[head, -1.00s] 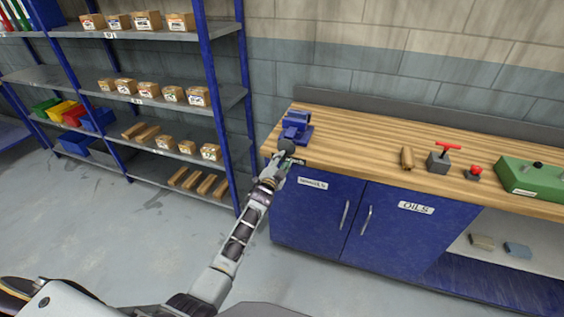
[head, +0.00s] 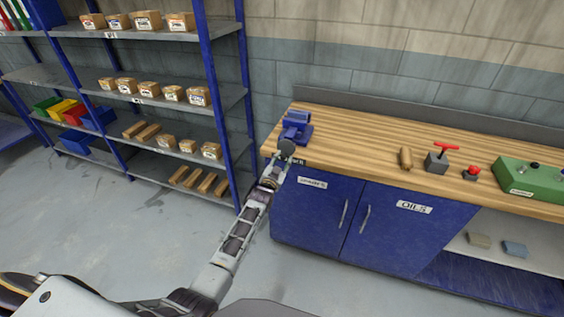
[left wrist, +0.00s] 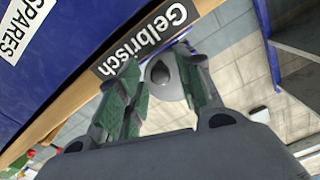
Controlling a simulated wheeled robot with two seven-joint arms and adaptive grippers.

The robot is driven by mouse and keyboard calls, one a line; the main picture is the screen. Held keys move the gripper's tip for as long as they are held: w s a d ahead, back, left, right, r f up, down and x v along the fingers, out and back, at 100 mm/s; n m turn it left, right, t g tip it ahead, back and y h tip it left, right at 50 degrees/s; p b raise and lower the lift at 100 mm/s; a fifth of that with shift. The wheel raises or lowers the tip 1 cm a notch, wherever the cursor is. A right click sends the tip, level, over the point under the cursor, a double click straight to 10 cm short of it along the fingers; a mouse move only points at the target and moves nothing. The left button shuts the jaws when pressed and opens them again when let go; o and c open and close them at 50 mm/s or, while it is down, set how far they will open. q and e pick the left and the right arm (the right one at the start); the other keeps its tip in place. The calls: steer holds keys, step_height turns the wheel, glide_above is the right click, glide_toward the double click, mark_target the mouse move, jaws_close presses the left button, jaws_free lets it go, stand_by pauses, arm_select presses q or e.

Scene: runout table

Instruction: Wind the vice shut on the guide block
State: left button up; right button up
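The blue vice (head: 297,126) stands at the left end of the wooden bench. A dark round disc (head: 286,147) shows at its front, by the bench edge. I cannot make out a guide block in the jaws. My left gripper (head: 280,163) is just below and in front of the disc. In the left wrist view my left gripper (left wrist: 163,92) has its two green-padded fingers apart, with a grey rounded part (left wrist: 178,88) bearing a dark knob (left wrist: 160,72) between or just beyond their tips. I see no clear grip on it. My right gripper is out of view.
On the bench top (head: 350,137) are a wooden piece (head: 405,158), a grey block with a red T-handle (head: 437,160), a red button (head: 471,172) and a green box (head: 528,178). Blue cupboards (head: 400,228) stand below. A shelf rack (head: 185,95) is at the left.

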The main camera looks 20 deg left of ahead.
arm_select(q)
steer(key=shift+n, duration=1.5)
steer(key=shift+n+p, duration=0.3)
steer(key=shift+n, duration=0.3)
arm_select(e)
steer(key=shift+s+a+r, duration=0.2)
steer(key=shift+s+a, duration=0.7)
